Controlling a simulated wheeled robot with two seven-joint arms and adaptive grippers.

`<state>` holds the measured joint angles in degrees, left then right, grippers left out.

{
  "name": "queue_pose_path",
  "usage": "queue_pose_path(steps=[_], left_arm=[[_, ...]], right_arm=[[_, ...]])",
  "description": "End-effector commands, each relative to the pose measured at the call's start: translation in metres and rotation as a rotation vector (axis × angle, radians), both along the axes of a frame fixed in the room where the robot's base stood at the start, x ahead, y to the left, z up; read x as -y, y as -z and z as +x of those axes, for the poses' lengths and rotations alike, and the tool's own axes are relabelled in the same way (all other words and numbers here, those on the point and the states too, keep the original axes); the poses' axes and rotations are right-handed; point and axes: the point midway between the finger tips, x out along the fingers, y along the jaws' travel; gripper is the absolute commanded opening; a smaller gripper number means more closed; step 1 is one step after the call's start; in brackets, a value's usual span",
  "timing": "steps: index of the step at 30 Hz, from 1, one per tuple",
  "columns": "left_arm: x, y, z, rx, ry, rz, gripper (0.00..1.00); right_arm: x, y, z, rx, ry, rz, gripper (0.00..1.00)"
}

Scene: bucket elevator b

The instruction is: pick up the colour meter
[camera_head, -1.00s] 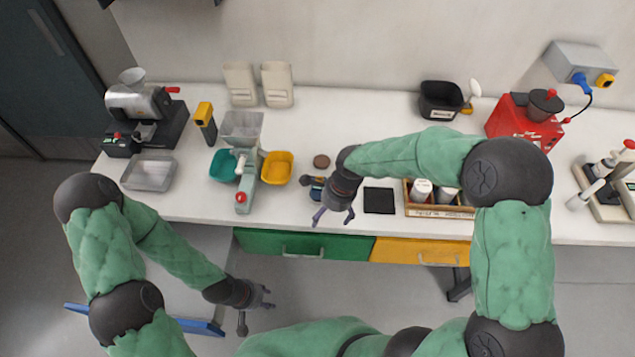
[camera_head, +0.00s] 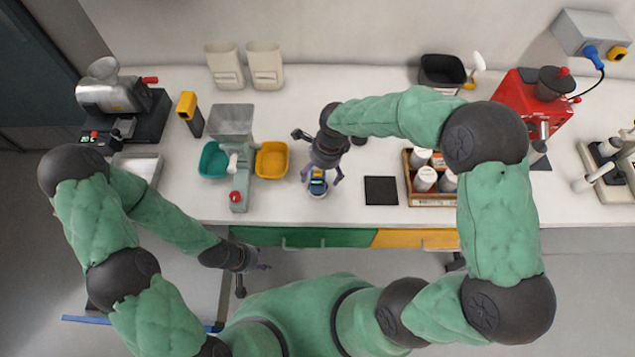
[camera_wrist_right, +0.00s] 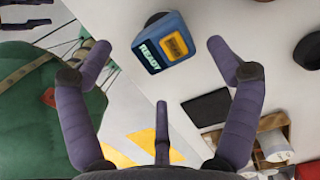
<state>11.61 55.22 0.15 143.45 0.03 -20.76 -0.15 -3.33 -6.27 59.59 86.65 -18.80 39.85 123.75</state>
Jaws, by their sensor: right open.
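The colour meter, taken to be the small blue device with a lit READY display and a yellow-orange panel, stands on the white bench near its front edge (camera_head: 318,188). It also shows in the right wrist view (camera_wrist_right: 153,50), near the top middle. My right gripper (camera_head: 322,177) is open, with its fingers spread above and around the meter in the head view. In the wrist view the meter lies between the spread fingertips, with no contact visible. Part of it is hidden under the gripper in the head view. My left gripper (camera_head: 252,272) is open and empty, low in front of the bench.
A black square mat (camera_head: 381,190) and a wooden tray of jars (camera_head: 431,202) lie right of the meter. A yellow bin (camera_head: 272,160), a teal bin (camera_head: 213,160) and a grey-green dispenser (camera_head: 239,190) stand to the left. A red machine (camera_head: 520,105) stands further right.

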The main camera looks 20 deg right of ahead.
Motion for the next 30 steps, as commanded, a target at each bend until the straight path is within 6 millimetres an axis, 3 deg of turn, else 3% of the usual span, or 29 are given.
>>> queue_pose_path(steps=[5, 15, 23, 30], left_arm=[[0.0, 0.001, 0.0, 0.001, 0.0, 0.0, 0.4], [0.0, 0.005, 0.0, 0.001, 0.0, 0.0, 0.4], [0.0, 0.005, 0.0, 0.001, 0.0, 0.0, 0.4], [0.0, 0.005, 0.0, 0.001, 0.0, 0.0, 0.4]], right_arm=[[-0.001, 0.008, 0.001, 0.0, 0.0, 0.0, 0.9], [-0.005, 0.05, 0.006, -0.001, 0.0, 0.0, 0.9], [-0.006, 0.054, 0.006, 0.001, 0.0, 0.001, 0.9], [-0.006, 0.054, 0.006, 0.0, -0.001, 0.0, 0.25]])
